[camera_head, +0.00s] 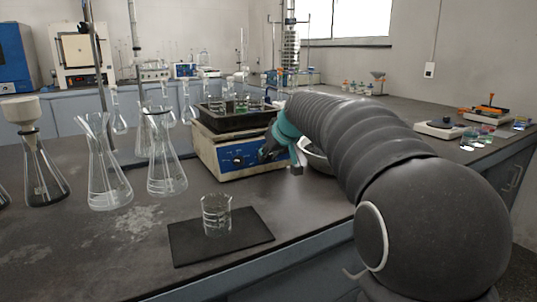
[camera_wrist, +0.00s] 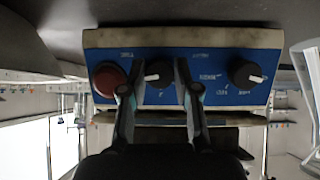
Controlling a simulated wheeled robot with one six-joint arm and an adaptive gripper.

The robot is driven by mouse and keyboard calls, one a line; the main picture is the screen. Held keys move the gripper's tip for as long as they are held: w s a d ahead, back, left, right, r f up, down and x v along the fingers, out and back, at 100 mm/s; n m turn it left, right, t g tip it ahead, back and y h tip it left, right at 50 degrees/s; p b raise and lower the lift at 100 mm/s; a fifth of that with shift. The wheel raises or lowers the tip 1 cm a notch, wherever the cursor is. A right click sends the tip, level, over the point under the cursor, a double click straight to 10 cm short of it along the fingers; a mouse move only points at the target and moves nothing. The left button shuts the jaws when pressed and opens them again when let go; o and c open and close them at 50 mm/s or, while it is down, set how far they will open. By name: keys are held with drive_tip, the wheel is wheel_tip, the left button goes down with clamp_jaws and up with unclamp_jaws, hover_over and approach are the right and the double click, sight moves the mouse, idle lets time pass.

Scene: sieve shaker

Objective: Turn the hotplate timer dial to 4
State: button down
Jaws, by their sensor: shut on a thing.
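The hotplate (camera_head: 205,150) is a cream box with a blue front panel, standing on the dark bench. In the wrist view the blue panel (camera_wrist: 215,62) carries two black dials and a round red part (camera_wrist: 108,78). My gripper (camera_wrist: 158,68) has one finger on each side of the middle dial (camera_wrist: 158,76) and is shut on it. That dial's white mark points to the left in the wrist view. The other dial (camera_wrist: 243,73) is free, to the right. The panel lettering is too small to read. In the head view my gripper (camera_head: 272,148) partly hides the panel's right side.
A dark tray (camera_head: 215,122) with glassware sits on the hotplate. A metal bowl (camera_head: 318,160) stands just right of my gripper. Glass flasks (camera_head: 165,180) stand to the left. A beaker (camera_head: 216,218) stands on a black mat (camera_head: 190,250) in front.

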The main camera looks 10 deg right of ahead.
drive_tip(key=shift+d+m+y, duration=0.1)
drive_tip(key=shift+m+y, duration=0.2)
drive_tip(key=shift+m, duration=0.5)
drive_tip(key=c, duration=0.9)
unclamp_jaws()
drive_tip(key=shift+o, duration=0.2)
drive_tip(key=v, duration=1.2)
drive_tip(key=shift+w+d, duration=0.1)
drive_tip(key=shift+w, duration=0.05)
